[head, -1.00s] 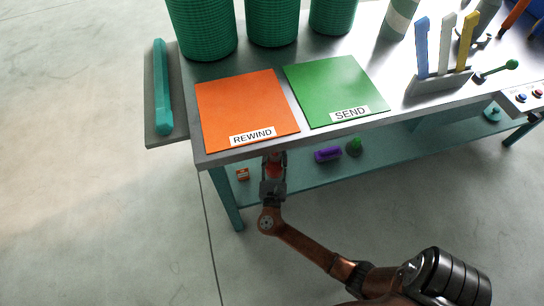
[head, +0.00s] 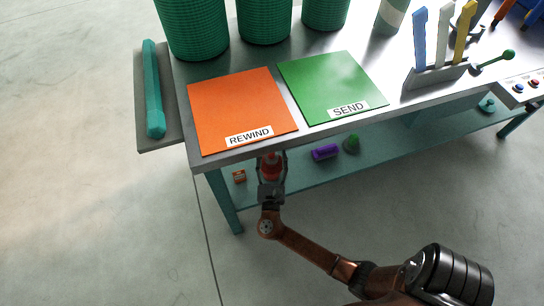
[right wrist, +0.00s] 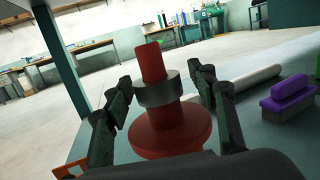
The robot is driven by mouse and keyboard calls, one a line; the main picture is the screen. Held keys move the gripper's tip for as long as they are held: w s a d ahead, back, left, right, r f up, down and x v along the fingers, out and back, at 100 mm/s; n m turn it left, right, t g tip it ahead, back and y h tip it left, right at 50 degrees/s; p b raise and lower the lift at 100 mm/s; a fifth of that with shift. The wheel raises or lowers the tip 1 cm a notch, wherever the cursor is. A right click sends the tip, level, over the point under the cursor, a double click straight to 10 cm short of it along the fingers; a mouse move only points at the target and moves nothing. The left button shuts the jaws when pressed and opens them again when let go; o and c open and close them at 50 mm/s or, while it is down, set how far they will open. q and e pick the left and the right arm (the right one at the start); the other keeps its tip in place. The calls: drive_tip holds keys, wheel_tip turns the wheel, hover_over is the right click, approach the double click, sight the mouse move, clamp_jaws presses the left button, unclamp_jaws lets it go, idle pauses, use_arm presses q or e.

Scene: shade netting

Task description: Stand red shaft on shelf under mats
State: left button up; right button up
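The red shaft (right wrist: 169,122) has a wide round foot and a dark grey collar around its middle. It stands upright on the teal lower shelf (head: 405,137), below the orange REWIND mat (head: 240,105) and near the green SEND mat (head: 330,85). In the head view the shaft (head: 271,162) shows just under the table's front edge. My right gripper (head: 271,176) reaches in from the front. In the right wrist view its fingers (right wrist: 160,88) are spread on both sides of the shaft, with gaps at the collar. Whether the foot rests fully flat is hidden. My left gripper is out of view.
The table leg (head: 224,203) is at the left. The metal tabletop edge overhangs the gripper.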

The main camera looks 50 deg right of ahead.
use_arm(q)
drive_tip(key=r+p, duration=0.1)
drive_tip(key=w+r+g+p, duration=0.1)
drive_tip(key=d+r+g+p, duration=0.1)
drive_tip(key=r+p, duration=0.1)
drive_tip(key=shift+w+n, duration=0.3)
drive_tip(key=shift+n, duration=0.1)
use_arm(e)
drive_tip(key=v, duration=1.2)
drive_tip(key=shift+d+f, duration=0.1)
